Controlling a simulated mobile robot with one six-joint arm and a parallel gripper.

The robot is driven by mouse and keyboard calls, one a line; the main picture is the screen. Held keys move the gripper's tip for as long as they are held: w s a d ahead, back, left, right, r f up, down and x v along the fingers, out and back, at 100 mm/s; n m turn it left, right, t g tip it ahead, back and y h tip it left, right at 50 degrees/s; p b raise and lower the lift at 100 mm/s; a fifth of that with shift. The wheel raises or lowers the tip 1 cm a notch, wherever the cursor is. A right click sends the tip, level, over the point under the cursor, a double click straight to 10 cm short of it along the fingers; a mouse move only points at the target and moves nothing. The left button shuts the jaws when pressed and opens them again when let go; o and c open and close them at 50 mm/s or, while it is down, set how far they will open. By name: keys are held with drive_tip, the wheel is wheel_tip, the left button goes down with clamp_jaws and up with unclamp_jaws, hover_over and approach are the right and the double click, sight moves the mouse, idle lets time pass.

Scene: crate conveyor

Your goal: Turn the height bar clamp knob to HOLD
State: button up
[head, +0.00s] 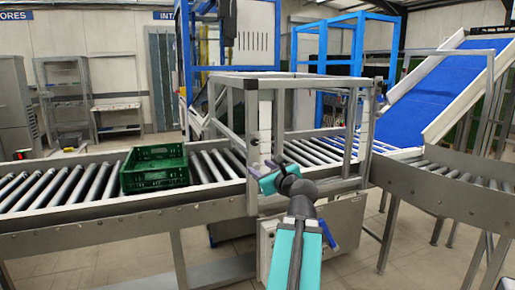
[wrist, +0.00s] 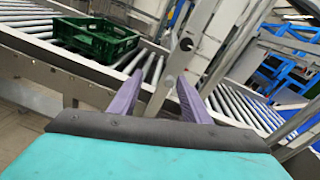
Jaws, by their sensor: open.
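A grey upright post (head: 252,120) of the metal frame stands at the near side of the conveyor, and it also fills the upper middle of the wrist view (wrist: 200,22). A small dark round knob (wrist: 186,44) sits on this post, just beyond my fingertips; I cannot read any marking or tell its setting. My gripper (head: 262,168) is close in front of the post. In the wrist view its two purple fingers (wrist: 160,76) are apart, with the lower part of the post showing between them. Nothing is held.
A green crate (head: 155,180) rests on the roller conveyor (head: 70,190) to the left. The frame's rails (head: 318,185) run right of my gripper. A grey box (head: 345,220) is below the conveyor. A blue inclined belt (head: 420,105) stands at the right.

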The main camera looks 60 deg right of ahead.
drive_tip(key=s+r+m+h, duration=0.1)
drive_tip(key=s+r, duration=0.3)
drive_tip(key=shift+d+r+m, duration=0.35)
drive_tip(key=shift+d+m, duration=0.05)
drive_tip(key=shift+d, duration=0.05)
drive_tip(key=shift+w+d, duration=0.1)
drive_tip(key=shift+w, duration=0.05)
drive_tip(key=p+x, duration=0.2)
drive_tip(key=x, duration=0.1)
drive_tip(key=shift+r, duration=0.2)
drive_tip(key=shift+p, duration=0.4)
drive_tip(key=p+x, duration=0.1)
drive_tip(key=p, duration=0.5)
drive_tip(key=shift+w+d+r+p, duration=0.1)
drive_tip(key=shift+w+d+p, duration=0.05)
drive_tip(key=shift+w+p, duration=0.15)
drive_tip(key=p, duration=0.5)
drive_tip(key=shift+w+d, duration=0.25)
